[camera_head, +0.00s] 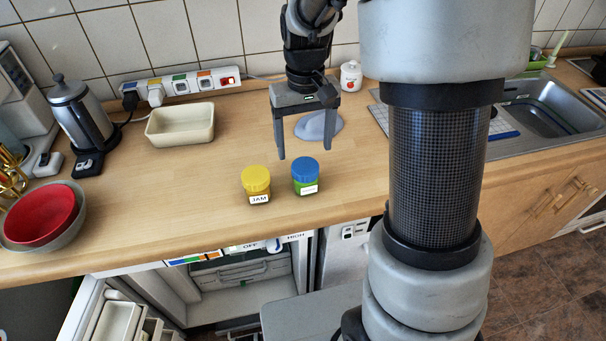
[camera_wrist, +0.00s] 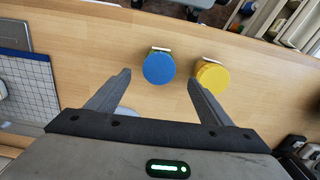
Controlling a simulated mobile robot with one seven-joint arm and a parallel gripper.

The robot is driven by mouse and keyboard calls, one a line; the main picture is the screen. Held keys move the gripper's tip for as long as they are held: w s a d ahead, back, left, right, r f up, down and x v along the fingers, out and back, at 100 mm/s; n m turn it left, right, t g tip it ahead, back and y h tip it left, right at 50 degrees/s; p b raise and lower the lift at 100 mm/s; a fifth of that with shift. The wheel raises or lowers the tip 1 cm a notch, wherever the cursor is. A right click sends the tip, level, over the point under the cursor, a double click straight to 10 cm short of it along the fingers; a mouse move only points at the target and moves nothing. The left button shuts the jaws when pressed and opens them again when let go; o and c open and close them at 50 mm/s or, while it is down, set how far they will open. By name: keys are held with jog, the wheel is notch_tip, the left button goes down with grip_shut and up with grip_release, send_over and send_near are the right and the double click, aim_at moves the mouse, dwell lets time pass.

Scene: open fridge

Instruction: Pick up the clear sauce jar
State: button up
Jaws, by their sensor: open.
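A small jar with a blue lid (camera_head: 305,169) stands upright on the wooden counter. Its body looks clear with green contents, and its white label is too small to read. Beside it on the left stands a jar with a yellow lid (camera_head: 256,180), labelled JAM. My gripper (camera_head: 304,153) is open and empty, fingers pointing down, above and just behind the blue-lidded jar. In the wrist view the blue lid (camera_wrist: 159,69) shows between and slightly beyond the fingertips, and the yellow lid (camera_wrist: 212,76) lies just outside the right finger. Neither jar is held.
A cream dish (camera_head: 180,125), kettle (camera_head: 83,110) and red bowl (camera_head: 40,215) stand to the left. A grey-blue rounded object (camera_head: 320,126) lies behind my gripper, near a white pot (camera_head: 351,76). The sink (camera_head: 545,105) is right. An open fridge (camera_head: 235,290) is below the counter's front edge.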

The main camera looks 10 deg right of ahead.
aim_at(305, 166)
notch_tip(305, 166, down, 10)
jog(key=shift+w+r, duration=0.1)
dwell(0.4)
jog(key=c, duration=1.4)
